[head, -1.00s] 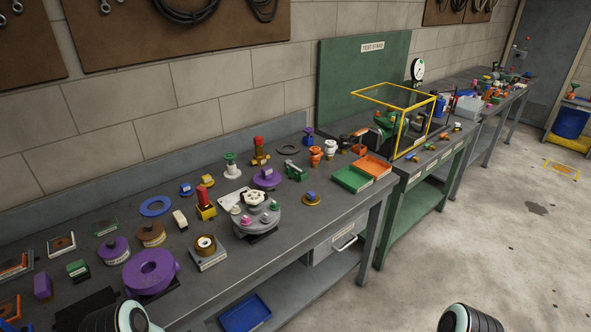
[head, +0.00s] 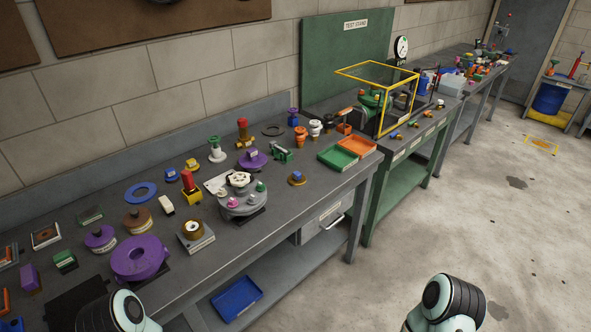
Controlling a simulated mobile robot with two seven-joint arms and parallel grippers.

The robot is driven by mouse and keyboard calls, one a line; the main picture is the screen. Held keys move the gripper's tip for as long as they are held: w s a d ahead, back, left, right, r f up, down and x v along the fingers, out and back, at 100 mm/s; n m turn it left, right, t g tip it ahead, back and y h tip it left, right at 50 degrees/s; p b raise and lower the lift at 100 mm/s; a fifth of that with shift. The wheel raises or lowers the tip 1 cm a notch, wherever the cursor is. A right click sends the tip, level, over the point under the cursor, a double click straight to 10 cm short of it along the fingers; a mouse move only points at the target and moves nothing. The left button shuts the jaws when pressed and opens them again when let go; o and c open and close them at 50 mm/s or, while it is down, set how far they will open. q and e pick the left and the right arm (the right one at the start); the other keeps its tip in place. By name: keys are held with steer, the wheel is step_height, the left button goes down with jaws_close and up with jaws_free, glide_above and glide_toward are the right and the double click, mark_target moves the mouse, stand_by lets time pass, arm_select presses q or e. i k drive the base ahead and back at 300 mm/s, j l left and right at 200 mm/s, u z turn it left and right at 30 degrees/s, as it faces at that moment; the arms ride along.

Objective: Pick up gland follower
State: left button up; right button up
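I cannot tell for sure which part is the gland follower; many small flanged parts stand on the grey workbench (head: 275,222). Only rounded links of my arms show at the bottom edge; neither gripper is in view.
Green (head: 338,157) and orange (head: 358,146) trays sit at the bench's right end. A yellow-framed guard (head: 396,108) stands on the green bench beyond. The floor at right is open.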

mark_target(297, 179)
steer(key=l+u, duration=0.1)
steer(key=u, duration=0.6)
steer(key=i+l+u, duration=0.1)
steer(key=l+u, duration=0.95)
steer(key=l, duration=1)
steer(key=k, duration=0.05)
